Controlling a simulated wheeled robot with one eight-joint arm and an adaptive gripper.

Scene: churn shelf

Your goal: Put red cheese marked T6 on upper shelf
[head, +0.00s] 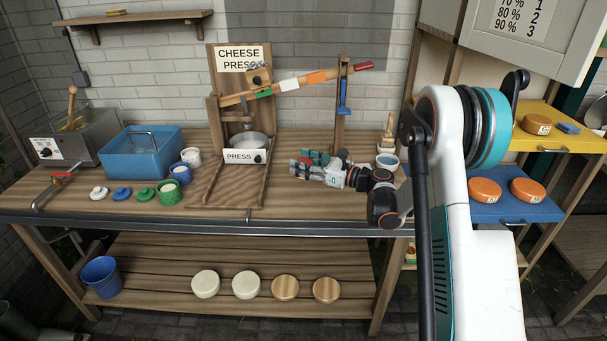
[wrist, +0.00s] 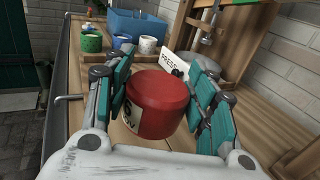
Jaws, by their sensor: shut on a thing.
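A red cheese (wrist: 160,103), a round block with a white label on its side, sits between the teal-padded fingers of my gripper (wrist: 165,100). The label shows only in part, and I cannot read T6 on it. In the head view my gripper (head: 312,170) is low over the workbench, right of the press, and largely hides the cheese. I cannot tell whether the cheese touches the bench. On the right rack, a yellow shelf (head: 575,143) holds an orange cheese (head: 536,124), and a blue shelf (head: 550,208) below holds two more. A small wooden wall shelf (head: 140,21) hangs at upper left.
The cheese press (head: 238,130) with its long lever stands at the bench's middle. A blue tub (head: 142,155), mugs and coloured lids stand left of it. A small pot (head: 388,160) stands right of my gripper. Rack posts and an overhead cabinet (head: 530,35) border the right side.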

